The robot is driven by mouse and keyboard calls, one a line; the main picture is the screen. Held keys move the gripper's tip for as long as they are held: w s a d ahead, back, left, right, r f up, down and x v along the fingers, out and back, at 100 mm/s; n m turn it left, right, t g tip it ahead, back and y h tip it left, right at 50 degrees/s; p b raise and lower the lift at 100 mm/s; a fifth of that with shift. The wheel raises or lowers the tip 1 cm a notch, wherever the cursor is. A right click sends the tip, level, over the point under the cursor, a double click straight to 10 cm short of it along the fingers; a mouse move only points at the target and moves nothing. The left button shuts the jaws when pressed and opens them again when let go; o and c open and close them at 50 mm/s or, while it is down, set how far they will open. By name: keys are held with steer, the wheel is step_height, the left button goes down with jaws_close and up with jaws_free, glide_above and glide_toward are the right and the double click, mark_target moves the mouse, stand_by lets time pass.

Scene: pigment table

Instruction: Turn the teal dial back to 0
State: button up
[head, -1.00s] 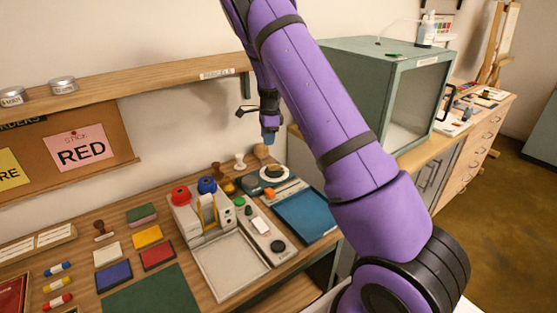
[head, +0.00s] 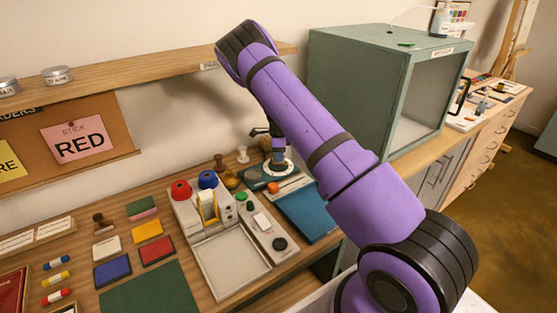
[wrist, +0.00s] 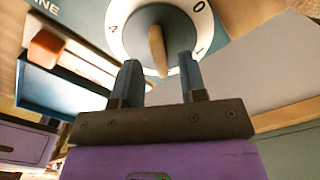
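The teal dial (wrist: 140,28) has a white ring with numbers around a teal centre and a wooden bar handle (wrist: 158,50) across it. A 0 and a 1 show on the ring's right side in the wrist view. My gripper (wrist: 158,62) is open, with one blue finger on each side of the wooden handle and gaps visible on both sides. I cannot tell which number the handle points to. In the head view the dial's white ring (head: 287,167) shows at the back of the table, partly hidden behind my gripper (head: 278,166).
An orange block (wrist: 47,50) lies near the dial, beside a blue tray (head: 308,212). A grey device with red and blue knobs (head: 194,212) stands left of it. Stamps (head: 219,163) stand close by. A green cabinet (head: 350,90) rises at the right, and a shelf (head: 150,70) runs above.

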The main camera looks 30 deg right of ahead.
steer(key=shift+f, duration=1.35)
steer(key=shift+c, duration=0.3)
jaws_close()
steer(key=shift+r+n, duration=0.1)
steer(key=shift+n, duration=0.2)
